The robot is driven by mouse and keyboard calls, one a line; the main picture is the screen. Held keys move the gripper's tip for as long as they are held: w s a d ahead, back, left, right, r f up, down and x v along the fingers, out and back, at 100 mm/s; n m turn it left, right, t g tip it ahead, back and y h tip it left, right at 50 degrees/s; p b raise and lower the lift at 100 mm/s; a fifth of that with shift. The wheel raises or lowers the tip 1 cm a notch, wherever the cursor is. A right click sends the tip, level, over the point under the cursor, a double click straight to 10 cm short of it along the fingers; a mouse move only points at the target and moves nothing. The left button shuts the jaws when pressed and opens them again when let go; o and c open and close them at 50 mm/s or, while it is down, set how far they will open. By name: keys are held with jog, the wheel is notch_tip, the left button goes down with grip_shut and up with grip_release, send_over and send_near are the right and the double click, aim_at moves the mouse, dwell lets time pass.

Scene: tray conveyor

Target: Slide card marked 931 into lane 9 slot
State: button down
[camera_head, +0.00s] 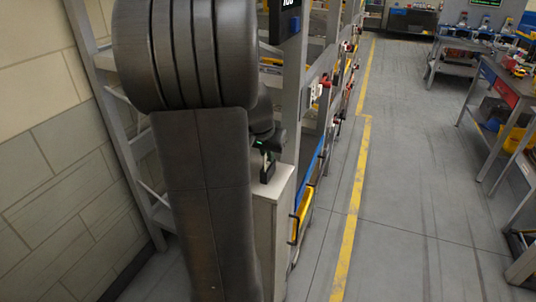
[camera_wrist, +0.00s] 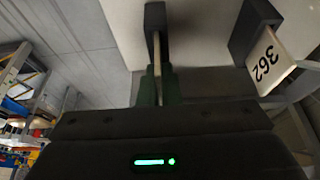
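In the wrist view my gripper (camera_wrist: 158,88) has its two dark fingers close together on either side of a thin pale card (camera_wrist: 157,50). The card is seen edge-on, so its number cannot be read. Its far end meets a dark block-like holder (camera_wrist: 155,15) on a pale top. To the right, a card marked 362 (camera_wrist: 265,62) stands in another dark holder (camera_wrist: 250,30). In the head view, my arm hides most of my gripper. A dark holder (camera_head: 267,172) shows on the pale cabinet. No card marked 931 and no lane 9 slot can be made out.
The pale cabinet (camera_head: 271,215) stands beside a grey rack (camera_head: 291,120) with blue and yellow bins. A block wall (camera_head: 45,150) is on the left. The floor right of the yellow line (camera_head: 350,220) is clear up to the workbenches (camera_head: 500,90).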

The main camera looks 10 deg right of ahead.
jog(key=shift+r+p, duration=1.75)
jog(key=shift+r, duration=0.8)
jog(key=shift+r+p, duration=1.4)
jog(key=shift+r, duration=0.65)
jog(key=shift+w+a, duration=0.1)
